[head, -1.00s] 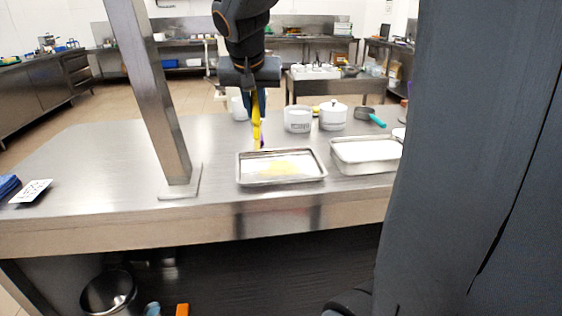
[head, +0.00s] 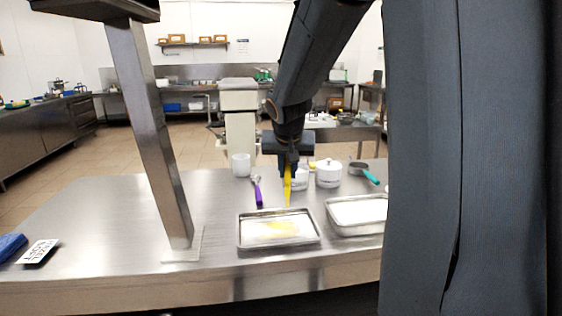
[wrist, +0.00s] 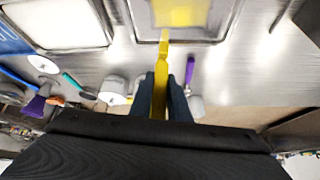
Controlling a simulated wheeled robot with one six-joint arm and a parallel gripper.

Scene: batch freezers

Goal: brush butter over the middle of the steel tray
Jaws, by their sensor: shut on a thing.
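The steel tray (head: 240,243) lies on the bench in the middle of the head view, with a pale yellow butter smear (head: 278,228) across its middle. In the wrist view the tray rim (wrist: 140,38) is at the top, with a yellow patch (wrist: 183,12). My gripper (head: 288,178) is shut on a yellow brush (head: 287,196). The brush points down at the tray's far edge; I cannot tell whether its tip touches. The fingers also show around the yellow handle (wrist: 161,78) in the wrist view.
A second tray (head: 356,229) with white contents stands right of the steel tray. Behind are a purple-handled utensil (head: 258,193), a white cup (head: 241,165), a lidded white pot (head: 328,174) and a teal-handled pan (head: 370,176). A steel post (head: 160,140) rises at left.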

